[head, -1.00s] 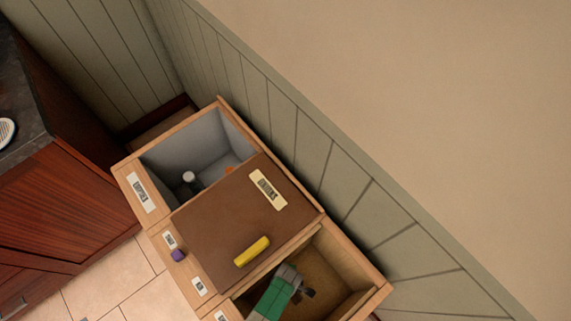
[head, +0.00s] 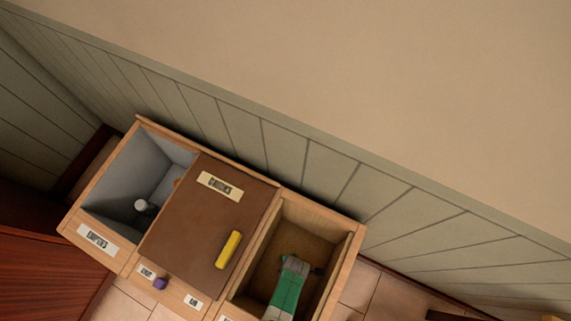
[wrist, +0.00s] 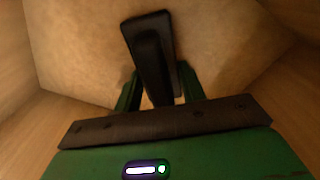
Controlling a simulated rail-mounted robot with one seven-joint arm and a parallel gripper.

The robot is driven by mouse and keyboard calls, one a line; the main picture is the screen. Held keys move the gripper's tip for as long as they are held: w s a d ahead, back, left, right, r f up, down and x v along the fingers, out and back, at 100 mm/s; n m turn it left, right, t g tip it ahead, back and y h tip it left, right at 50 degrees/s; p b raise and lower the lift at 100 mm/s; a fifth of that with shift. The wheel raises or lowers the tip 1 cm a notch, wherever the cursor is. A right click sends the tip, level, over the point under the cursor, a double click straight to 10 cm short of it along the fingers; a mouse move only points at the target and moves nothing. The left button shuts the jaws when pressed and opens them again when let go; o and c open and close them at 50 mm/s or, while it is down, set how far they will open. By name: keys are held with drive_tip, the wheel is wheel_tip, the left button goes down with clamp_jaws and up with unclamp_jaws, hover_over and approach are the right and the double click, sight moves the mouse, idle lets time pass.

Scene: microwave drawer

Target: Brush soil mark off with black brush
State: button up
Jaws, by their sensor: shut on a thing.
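My gripper (wrist: 160,88) is shut on a black brush (wrist: 151,42) in the wrist view. The brush sits between the green fingers and extends past them over a mottled tan-brown floor. In the head view my gripper (head: 305,266) reaches down into the open wooden compartment (head: 345,262) on the right, and a dark bit of the brush (head: 318,271) shows beside it. I cannot make out a distinct soil mark. I cannot tell whether the brush touches the floor, and part of that floor is hidden by my arm.
Compartment walls stand close around my gripper. Left of it is a brown lid (head: 185,237) with a yellow block (head: 228,250) on it. Farther left is a grey compartment (head: 115,190) with a white-topped item (head: 141,205). A purple item (head: 160,283) sits at the front edge. A panelled wall stands behind.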

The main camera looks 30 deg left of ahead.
drive_tip(key=shift+s+f, duration=0.1)
wheel_tip(320, 180, up, 9)
drive_tip(key=p, duration=0.9)
drive_tip(key=shift+d+r, duration=0.15)
drive_tip(key=shift+r, duration=0.05)
drive_tip(key=shift+f, duration=0.15)
idle(0.7)
